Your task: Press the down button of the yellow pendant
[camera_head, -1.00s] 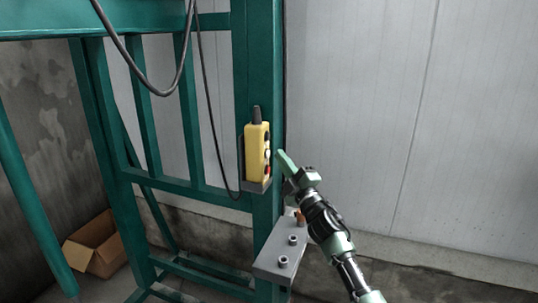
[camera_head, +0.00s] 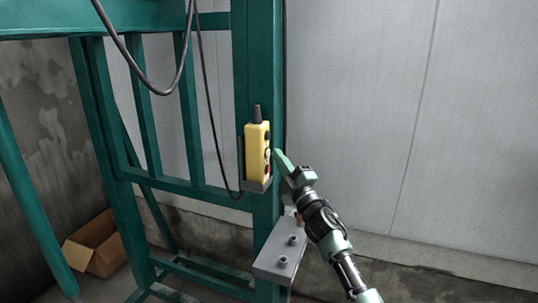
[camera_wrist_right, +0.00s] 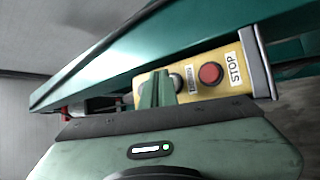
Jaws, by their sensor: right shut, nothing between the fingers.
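The yellow pendant (camera_head: 257,152) hangs upright on a green post, with a dark button, a pale button and a red button on its right-hand face. In the right wrist view the pendant (camera_wrist_right: 228,54) lies sideways, showing a red button (camera_wrist_right: 210,73) beside a STOP label. My right gripper (camera_head: 279,157) is shut and empty, its tip just right of the pendant at about the pale button's height. Contact cannot be told. My left gripper is not in view.
The pendant sits in a grey holder (camera_head: 257,187) on the green frame post (camera_head: 258,60). A grey bracket with bolts (camera_head: 272,268) juts out below, near my right arm. A dark cable (camera_head: 211,110) hangs left of the post. The space right of the arm is open to the wall.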

